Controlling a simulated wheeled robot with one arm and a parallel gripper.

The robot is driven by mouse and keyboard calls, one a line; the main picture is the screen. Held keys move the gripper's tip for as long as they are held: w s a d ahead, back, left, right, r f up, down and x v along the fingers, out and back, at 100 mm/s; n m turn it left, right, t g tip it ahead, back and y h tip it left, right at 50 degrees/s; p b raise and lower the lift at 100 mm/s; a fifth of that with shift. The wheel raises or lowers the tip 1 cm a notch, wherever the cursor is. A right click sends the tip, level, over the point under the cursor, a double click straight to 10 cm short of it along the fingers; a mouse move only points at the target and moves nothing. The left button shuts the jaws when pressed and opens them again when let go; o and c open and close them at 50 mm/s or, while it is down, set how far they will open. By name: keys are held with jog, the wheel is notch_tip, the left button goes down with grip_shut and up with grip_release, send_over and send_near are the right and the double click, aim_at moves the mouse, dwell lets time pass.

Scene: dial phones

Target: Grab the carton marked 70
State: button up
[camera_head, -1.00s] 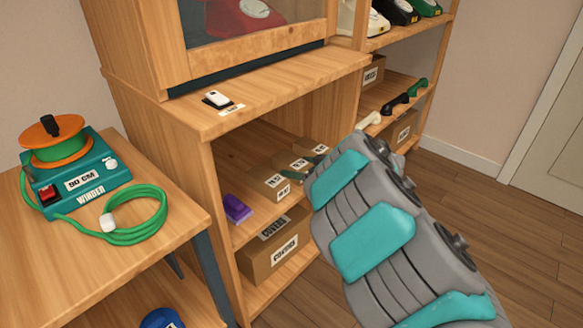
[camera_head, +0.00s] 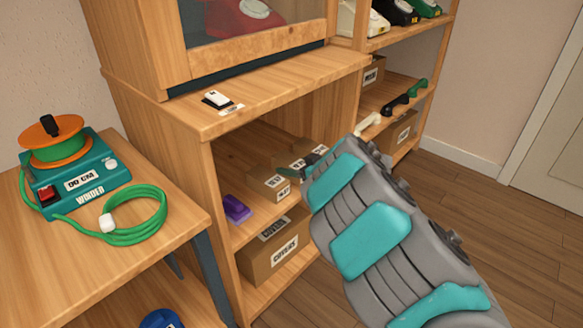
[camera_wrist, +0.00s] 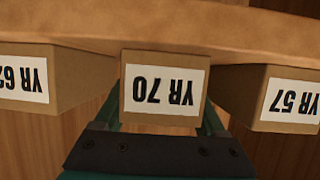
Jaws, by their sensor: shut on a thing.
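The carton marked YR 70 (camera_wrist: 165,88) is a small brown box with a white label, in the middle of the wrist view, where its lettering appears upside down. My gripper (camera_wrist: 160,118) is shut on it, with one dark green finger on each side. A carton marked YR 57 (camera_wrist: 290,98) is on its right in the wrist view, and one whose label seems to read YR 62 (camera_wrist: 25,78) is cut off on its left. In the head view my gripper (camera_head: 290,172) reaches among the cartons on the cabinet's middle shelf; my arm partly hides them.
A purple object (camera_head: 237,208) lies on the same shelf (camera_head: 255,222), left of the cartons. A large box marked COVERS (camera_head: 275,262) sits below. The cabinet top (camera_head: 270,95) is above the cartons. A table with a green winder (camera_head: 80,180) stands at left.

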jog(key=c, duration=0.5)
